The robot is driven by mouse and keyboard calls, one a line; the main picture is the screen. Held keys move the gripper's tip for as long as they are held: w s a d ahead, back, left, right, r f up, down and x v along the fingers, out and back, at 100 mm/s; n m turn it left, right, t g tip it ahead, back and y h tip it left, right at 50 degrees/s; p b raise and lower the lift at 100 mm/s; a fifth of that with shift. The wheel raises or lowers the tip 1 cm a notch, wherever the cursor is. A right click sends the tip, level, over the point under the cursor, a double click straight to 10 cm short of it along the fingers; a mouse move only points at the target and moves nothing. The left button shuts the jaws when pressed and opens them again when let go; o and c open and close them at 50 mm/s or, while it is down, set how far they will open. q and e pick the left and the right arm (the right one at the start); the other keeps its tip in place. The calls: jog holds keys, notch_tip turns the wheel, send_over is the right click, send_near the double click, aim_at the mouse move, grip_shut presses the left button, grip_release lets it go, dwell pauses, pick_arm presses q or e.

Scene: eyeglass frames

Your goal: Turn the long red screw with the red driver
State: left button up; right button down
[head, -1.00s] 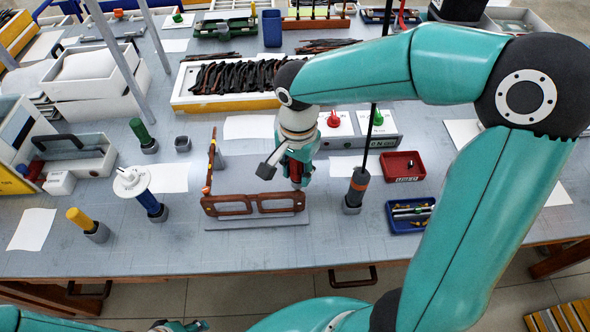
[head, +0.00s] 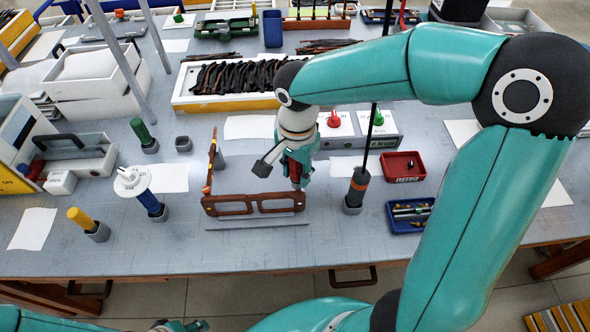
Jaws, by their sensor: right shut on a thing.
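The brown eyeglass frame (head: 254,204) stands on a thin grey plate (head: 250,224) near the table's front middle, with one temple (head: 211,157) pointing up and back at its left end. My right gripper (head: 296,181) is just behind and above the frame's right end. It is shut on the red driver (head: 295,171), of which a small red part shows between the fingers. The driver's tip and the long red screw are hidden or too small to make out. My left gripper (head: 180,326) shows only in part at the bottom edge, too cut off to read.
A dark driver with an orange band (head: 359,190) stands in a holder right of the frame. A red tray (head: 402,167) and a blue tray (head: 409,215) lie further right. Yellow (head: 86,221), green (head: 143,135) and blue (head: 148,200) tools stand in holders on the left.

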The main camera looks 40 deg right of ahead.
jog(key=shift+w+r, duration=0.15)
jog(key=shift+r+p, duration=2.3)
jog(key=shift+r, duration=0.75)
